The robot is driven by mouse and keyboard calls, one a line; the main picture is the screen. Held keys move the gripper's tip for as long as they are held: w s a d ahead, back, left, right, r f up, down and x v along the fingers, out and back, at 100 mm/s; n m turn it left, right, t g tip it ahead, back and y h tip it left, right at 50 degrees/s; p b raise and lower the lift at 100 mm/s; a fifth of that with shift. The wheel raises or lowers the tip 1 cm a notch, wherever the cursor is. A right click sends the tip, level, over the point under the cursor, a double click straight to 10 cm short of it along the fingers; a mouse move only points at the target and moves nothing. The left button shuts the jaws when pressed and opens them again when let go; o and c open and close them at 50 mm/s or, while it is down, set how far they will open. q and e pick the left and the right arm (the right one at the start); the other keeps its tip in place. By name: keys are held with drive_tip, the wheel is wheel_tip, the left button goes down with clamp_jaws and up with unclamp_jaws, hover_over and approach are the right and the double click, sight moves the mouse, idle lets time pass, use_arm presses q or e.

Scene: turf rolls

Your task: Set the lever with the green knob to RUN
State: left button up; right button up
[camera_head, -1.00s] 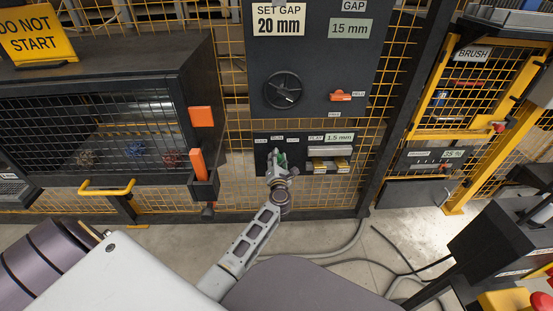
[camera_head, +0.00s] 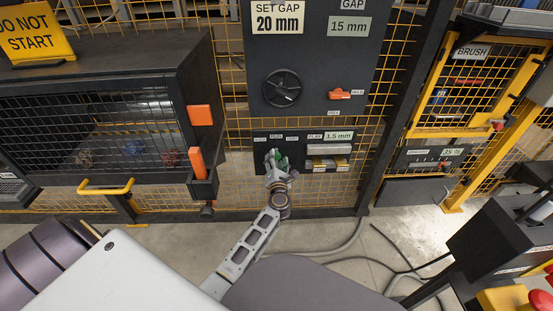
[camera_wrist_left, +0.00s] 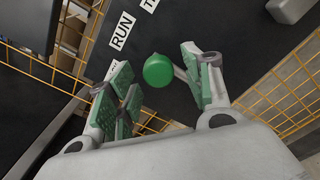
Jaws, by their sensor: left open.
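The lever's round green knob (camera_wrist_left: 158,70) shows in the left wrist view, with a short pale shaft beside it. My left gripper (camera_wrist_left: 158,88) is open, its green-padded fingers on either side of the knob; I cannot tell if either touches it. A white RUN label (camera_wrist_left: 122,30) lies up and left of the knob, and a second, cut-off label (camera_wrist_left: 149,4) is to its right. In the head view my left gripper (camera_head: 277,160) is at the low dark lever panel (camera_head: 262,150) and hides most of the lever. My right gripper is not in view.
Above the lever panel is a gap panel with a black handwheel (camera_head: 281,88) and an orange handle (camera_head: 340,94). A caged box with an orange latch (camera_head: 198,163) stands to the left. Yellow mesh surrounds the panels. Cables (camera_head: 385,255) lie on the floor at right.

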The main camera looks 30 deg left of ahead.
use_arm(q)
drive_tip(key=shift+v, duration=2.65)
drive_tip(key=shift+r, duration=0.1)
use_arm(e)
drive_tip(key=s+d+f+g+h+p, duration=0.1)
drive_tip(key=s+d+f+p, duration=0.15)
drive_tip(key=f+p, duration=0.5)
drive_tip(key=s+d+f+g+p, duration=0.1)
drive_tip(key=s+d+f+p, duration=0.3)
drive_tip(key=p, duration=0.6)
use_arm(q)
wheel_tip(320, 180, up, 32)
drive_tip(key=p, duration=1.4)
drive_tip(key=shift+p, duration=0.3)
drive_tip(key=shift+r+p, duration=0.95)
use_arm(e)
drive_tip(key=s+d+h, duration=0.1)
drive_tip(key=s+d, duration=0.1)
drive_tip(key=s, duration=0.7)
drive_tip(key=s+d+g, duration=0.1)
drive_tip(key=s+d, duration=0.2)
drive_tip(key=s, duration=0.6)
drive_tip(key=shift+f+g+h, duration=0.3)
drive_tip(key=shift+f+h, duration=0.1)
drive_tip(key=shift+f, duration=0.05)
